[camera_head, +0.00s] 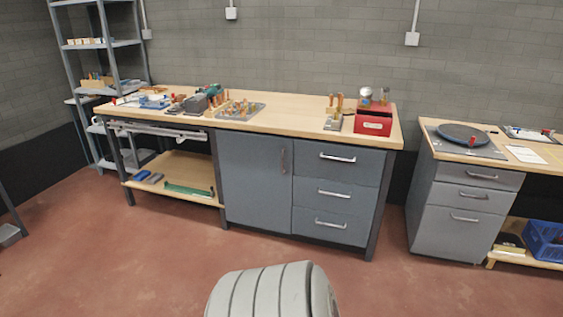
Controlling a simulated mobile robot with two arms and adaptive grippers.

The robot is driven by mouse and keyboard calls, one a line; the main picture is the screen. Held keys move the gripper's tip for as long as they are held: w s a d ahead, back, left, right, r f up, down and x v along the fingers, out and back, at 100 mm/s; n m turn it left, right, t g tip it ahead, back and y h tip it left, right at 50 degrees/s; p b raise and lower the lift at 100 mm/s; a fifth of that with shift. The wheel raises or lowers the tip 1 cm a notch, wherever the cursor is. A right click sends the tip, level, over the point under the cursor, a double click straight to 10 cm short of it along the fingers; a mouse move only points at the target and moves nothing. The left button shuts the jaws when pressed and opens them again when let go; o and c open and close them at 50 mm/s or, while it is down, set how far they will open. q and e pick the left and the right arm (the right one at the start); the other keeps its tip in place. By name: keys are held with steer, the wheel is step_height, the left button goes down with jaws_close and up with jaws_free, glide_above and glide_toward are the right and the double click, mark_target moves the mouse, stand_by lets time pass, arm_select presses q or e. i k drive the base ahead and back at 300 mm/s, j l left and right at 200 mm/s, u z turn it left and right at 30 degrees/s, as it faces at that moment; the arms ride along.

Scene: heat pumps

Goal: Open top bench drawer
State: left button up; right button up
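The workbench (290,107) has a wooden top and a grey-blue body against the brick wall. Its top drawer (337,168) is at the upper right of the body and is shut. The drawer has a silver bar handle (338,158). Two more shut drawers lie below it, the middle drawer (333,199) and the bottom drawer (330,230). A cupboard door (253,168) is to their left. Neither of my grippers shows in the head view. A ribbed grey part at the bottom centre may be mine.
Tools and a red box (374,120) sit on the bench top. A second bench with shut drawers (465,198) stands at right, with a blue crate (543,239) beside it. A metal shelf (100,60) stands at left. The red floor (150,255) before the bench is clear.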

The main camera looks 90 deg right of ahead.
mark_target(359, 164)
steer(key=z, duration=3.15)
steer(key=i+j+u, duration=0.1)
steer(key=i, duration=0.9)
